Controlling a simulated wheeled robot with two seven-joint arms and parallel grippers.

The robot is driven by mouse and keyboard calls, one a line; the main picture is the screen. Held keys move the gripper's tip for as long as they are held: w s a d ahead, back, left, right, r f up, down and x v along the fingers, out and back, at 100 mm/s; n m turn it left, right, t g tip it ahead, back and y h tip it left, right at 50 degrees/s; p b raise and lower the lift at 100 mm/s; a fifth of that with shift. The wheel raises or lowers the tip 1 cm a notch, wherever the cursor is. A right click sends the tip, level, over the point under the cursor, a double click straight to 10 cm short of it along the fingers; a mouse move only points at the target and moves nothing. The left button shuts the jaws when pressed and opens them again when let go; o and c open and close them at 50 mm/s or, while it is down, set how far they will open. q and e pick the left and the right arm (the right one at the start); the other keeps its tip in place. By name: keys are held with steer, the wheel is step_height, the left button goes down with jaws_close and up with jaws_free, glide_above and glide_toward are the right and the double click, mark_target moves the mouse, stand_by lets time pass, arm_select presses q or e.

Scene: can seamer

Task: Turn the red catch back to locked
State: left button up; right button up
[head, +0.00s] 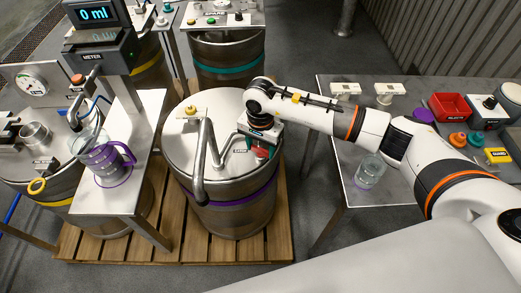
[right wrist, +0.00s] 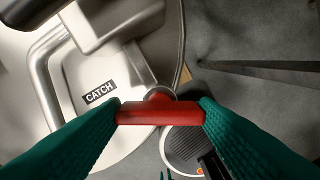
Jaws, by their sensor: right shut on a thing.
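The red catch (right wrist: 160,113) is a red bar beside a black label reading "CATCH" (right wrist: 99,92) in the right wrist view. The bar lies crosswise between the two green fingers of my right gripper (right wrist: 160,115), which are shut on its ends. In the head view the right gripper (head: 262,148) reaches down onto the lid of the middle drum (head: 180,150), and only a bit of the red catch (head: 262,154) shows under it. A bent steel pipe (head: 199,165) stands on the lid left of the gripper. My left gripper is not in view.
A meter stand (head: 98,48) reading "0 ml" and a jug with a purple handle (head: 104,155) stand to the left. A side table (head: 345,185) at the right holds a glass jar (head: 370,171) and a red bin (head: 450,106). Other drums stand behind and left.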

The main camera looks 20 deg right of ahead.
mark_target(261, 149)
steer(key=m+b, duration=0.3)
steer(key=m, duration=0.3)
steer(key=m+b, duration=0.1)
steer(key=m, duration=0.2)
steer(key=shift+m, duration=0.3)
steer(key=shift+m+b, duration=0.55)
steer(key=shift+m, duration=0.65)
steer(key=o, duration=1)
step_height(261, 149, up, 12)
steer(key=shift+r+b, duration=0.1)
steer(key=shift+b, duration=0.3)
